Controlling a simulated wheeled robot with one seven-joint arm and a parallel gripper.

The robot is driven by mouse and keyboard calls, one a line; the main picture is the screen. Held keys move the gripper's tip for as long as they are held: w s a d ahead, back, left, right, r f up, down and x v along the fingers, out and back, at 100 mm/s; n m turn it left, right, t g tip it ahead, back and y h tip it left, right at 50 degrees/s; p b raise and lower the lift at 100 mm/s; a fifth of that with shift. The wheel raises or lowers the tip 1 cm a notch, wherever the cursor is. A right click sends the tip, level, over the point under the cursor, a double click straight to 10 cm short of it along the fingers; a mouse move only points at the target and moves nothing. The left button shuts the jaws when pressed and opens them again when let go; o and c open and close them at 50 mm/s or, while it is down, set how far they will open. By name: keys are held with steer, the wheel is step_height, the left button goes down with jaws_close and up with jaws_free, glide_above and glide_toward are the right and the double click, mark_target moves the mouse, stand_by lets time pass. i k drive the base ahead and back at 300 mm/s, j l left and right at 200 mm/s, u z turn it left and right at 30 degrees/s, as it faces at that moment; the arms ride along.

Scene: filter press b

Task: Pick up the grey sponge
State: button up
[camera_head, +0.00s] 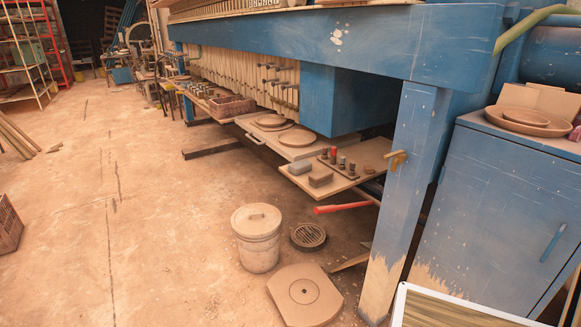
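A small grey block (300,168), which looks like the grey sponge, lies on a low wooden shelf board (342,184) below the blue press. A brownish block (320,179) of similar size lies just in front of it, to its right. My gripper is not in view, so its state and its place relative to the sponge do not show.
Small dark pegs and a red-topped one (333,153) stand behind the blocks. A blue leg (408,180) rises right of the board. A lidded bucket (257,238), a drain grate (308,236) and a plate (305,294) occupy the floor. The left floor is mostly clear.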

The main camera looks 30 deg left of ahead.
mark_target(298, 168)
steer(key=j+z, duration=0.25)
steer(key=j, duration=2.75)
steer(key=i+j, duration=0.15)
steer(key=j, duration=0.25)
steer(key=i+j+z, duration=0.1)
steer(key=j, duration=0.3)
steer(key=i+j, duration=0.15)
steer(key=j, duration=0.25)
steer(key=i+j, duration=0.15)
steer(key=j, duration=0.25)
steer(key=i+j+z, duration=0.1)
steer(key=j, duration=0.3)
steer(key=i+j, duration=0.15)
steer(key=j, duration=0.25)
